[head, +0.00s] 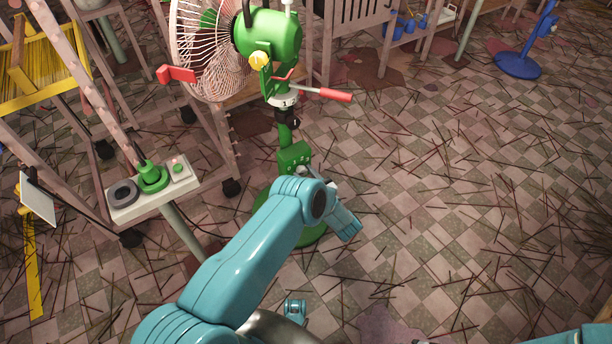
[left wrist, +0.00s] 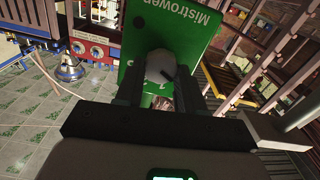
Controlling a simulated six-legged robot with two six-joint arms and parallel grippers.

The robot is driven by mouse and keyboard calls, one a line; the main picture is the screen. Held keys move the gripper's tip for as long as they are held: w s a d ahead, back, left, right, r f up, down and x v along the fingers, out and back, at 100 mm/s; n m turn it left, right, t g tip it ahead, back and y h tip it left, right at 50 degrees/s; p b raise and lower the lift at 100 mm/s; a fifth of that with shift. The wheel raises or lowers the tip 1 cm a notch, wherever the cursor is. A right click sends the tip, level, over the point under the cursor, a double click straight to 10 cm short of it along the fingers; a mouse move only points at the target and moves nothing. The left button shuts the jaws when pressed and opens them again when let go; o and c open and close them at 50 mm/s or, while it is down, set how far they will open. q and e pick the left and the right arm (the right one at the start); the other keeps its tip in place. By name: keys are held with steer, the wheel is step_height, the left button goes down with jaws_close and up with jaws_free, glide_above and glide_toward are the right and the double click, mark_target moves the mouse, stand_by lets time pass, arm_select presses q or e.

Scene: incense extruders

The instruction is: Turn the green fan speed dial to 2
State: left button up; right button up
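The green fan (head: 270,35) stands upright at the upper middle in the head view. Its green control box (head: 293,157) is low on the post. In the left wrist view the green panel (left wrist: 197,40) carries the word "Mistrowen" and a white dial knob (left wrist: 160,66) with a dark pointer mark. In the head view my left arm hides the gripper's fingertips.
A grey box (head: 152,190) with a green knob stands left of the fan. A yellow-stranded rack (head: 40,65) is at the far left. A blue stand (head: 518,65) is at the upper right. The tiled floor right of the fan is open, strewn with thin sticks.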

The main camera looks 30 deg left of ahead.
arm_select(q)
steer(key=shift+f+m, duration=0.1)
steer(key=shift+m, duration=0.3)
steer(key=m+b, duration=0.2)
steer(key=m, duration=0.1)
steer(key=shift+d+f, duration=0.1)
steer(key=m+b, duration=0.1)
steer(key=m, duration=0.2)
steer(key=shift+w+m, duration=0.1)
steer(key=shift+m, duration=0.2)
steer(key=m+b, duration=0.1)
steer(key=m, duration=0.3)
steer(key=shift+d+f+m+b, duration=0.1)
steer(key=shift+m+b, duration=0.5)
steer(key=shift+m, duration=1.7)
steer(key=o, duration=1)
steer(key=shift+w, duration=0.1)
steer(key=shift+o, duration=0.2)
